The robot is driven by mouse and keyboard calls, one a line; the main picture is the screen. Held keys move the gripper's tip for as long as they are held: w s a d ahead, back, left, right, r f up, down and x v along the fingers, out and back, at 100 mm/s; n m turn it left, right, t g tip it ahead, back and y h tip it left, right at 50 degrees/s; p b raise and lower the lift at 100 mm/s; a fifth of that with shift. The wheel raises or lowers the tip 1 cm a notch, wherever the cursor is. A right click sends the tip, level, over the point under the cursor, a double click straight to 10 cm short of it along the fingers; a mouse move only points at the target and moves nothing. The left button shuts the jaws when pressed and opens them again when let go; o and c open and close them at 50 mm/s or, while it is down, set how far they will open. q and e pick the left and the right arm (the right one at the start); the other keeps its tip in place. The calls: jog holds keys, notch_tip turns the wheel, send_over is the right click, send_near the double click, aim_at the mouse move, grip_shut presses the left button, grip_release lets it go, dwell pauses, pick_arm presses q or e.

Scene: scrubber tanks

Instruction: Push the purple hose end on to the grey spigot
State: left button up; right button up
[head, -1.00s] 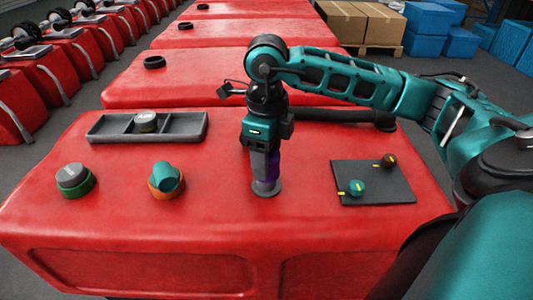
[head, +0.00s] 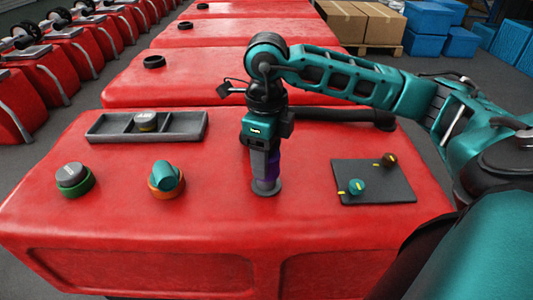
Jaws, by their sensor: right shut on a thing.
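The purple hose end (head: 271,170) is upright between the fingers of my right gripper (head: 266,176), which points straight down and is shut on it. Its lower part is at the grey spigot (head: 266,188), whose round grey base shows on the red tank top. The hose end is right over the spigot; the fingers hide how far it goes over it. My left gripper is not in view.
On the red tank (head: 215,225) stand a green-ringed grey cap (head: 72,178), a teal elbow on an orange ring (head: 165,178), a grey tray (head: 180,127) at the back, and a dark panel (head: 375,190) with two valves at right. A black pipe (head: 345,116) lies behind my gripper.

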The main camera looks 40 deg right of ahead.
jog(key=shift+f, duration=0.15)
jog(key=shift+f+b, duration=1.55)
jog(key=shift+f, duration=0.15)
jog(key=o, duration=1.1)
jog(key=shift+r, duration=0.15)
jog(key=shift+o, duration=1.4)
notch_tip(320, 180, up, 9)
jog(key=p, duration=0.7)
jog(key=shift+f, duration=0.25)
